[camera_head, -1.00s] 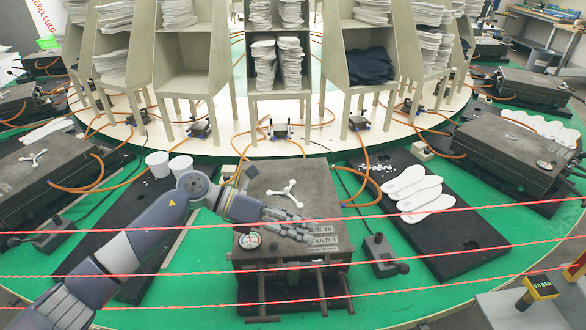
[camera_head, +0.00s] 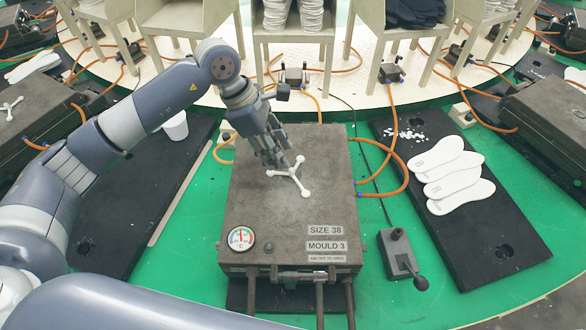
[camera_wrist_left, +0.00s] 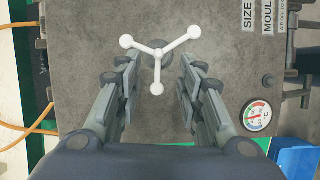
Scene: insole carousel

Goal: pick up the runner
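The runner, a white three-armed piece with round knobs at its ends (camera_head: 296,179), lies on top of the grey mould box (camera_head: 290,218) marked SIZE 38, MOULD 3. My left gripper (camera_head: 280,162) points down just above the mould top, at the runner's upper left. In the left wrist view the runner (camera_wrist_left: 159,56) lies just ahead of the left gripper (camera_wrist_left: 157,82). Its lower arm reaches between the two spread fingers, which do not touch it. The left gripper is open and empty. My right gripper is not in view.
White insoles (camera_head: 452,180) lie on a black board (camera_head: 490,236) at the right, with a lever box (camera_head: 402,262) between. Orange hoses (camera_head: 398,166) loop beside the mould. A white cup (camera_head: 174,126) stands left.

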